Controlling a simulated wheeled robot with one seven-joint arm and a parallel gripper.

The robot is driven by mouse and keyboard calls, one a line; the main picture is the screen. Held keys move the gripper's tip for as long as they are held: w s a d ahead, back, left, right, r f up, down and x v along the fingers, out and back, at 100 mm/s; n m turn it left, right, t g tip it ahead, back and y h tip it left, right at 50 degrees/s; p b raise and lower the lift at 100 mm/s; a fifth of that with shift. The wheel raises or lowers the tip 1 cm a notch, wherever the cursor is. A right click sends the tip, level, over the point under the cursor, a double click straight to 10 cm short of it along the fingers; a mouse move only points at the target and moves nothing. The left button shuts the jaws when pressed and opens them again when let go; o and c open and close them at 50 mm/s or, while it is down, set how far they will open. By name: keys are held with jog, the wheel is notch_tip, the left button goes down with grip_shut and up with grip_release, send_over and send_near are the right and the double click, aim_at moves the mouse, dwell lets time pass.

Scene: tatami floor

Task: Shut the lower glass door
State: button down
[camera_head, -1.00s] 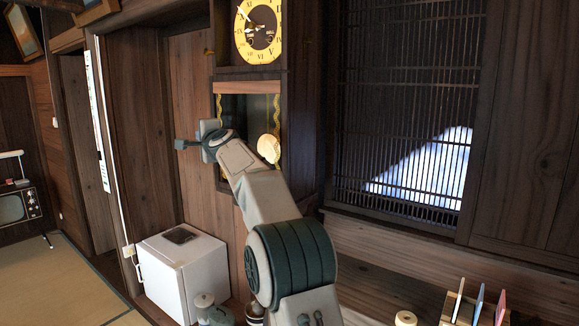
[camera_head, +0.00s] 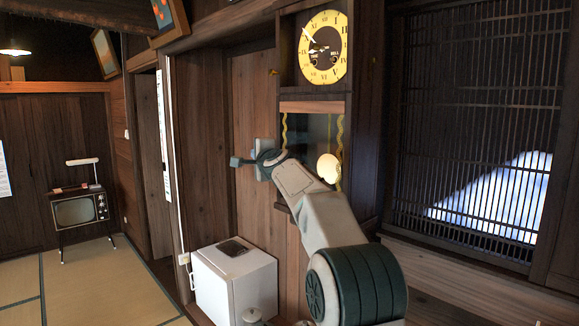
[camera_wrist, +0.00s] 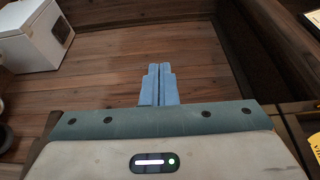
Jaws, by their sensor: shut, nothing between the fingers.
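A tall wooden wall clock stands right of centre in the head view, with a yellow dial (camera_head: 323,48) at its top. Its lower glass door (camera_head: 308,130) has wavy yellow trim and a round golden pendulum (camera_head: 328,168) showing behind or through it. My forearm covers the door's lower part, and I cannot tell how far it stands open. My gripper (camera_head: 236,161) is shut and empty, just left of the clock, pointing left. In the wrist view its two blue fingers (camera_wrist: 158,70) are together, with nothing between them. A bit of yellow dial (camera_wrist: 315,148) shows at the right edge there.
A small white fridge (camera_head: 235,283) stands on the floor below my gripper; it also shows in the wrist view (camera_wrist: 32,36). A slatted window (camera_head: 470,130) is to the right. An old television (camera_head: 77,210) stands far left. The tatami floor (camera_head: 100,280) at left is clear.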

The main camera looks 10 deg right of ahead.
jog(key=shift+s+a, duration=3.05)
jog(key=shift+a, duration=1.75)
jog(key=s+d+f+n+g+h, duration=0.1)
jog(key=s+d+f+n+g, duration=0.3)
jog(key=s+f, duration=0.6)
jog(key=s+d+f+n+g+h, duration=0.1)
jog(key=s+d+f+n+g, duration=0.4)
jog(key=s+f, duration=0.6)
jog(key=s+d+f+n+g+h, duration=0.1)
jog(key=s+d+f+n+g, duration=0.3)
jog(key=s, duration=2.2)
jog(key=d+f+n, duration=0.2)
jog(key=d+f, duration=0.2)
jog(key=f, duration=0.2)
jog(key=shift+s+f+n+g+h+p, duration=0.15)
jog(key=shift+s+n+g+h+p, duration=0.15)
jog(key=shift+s+n+g+h, duration=0.1)
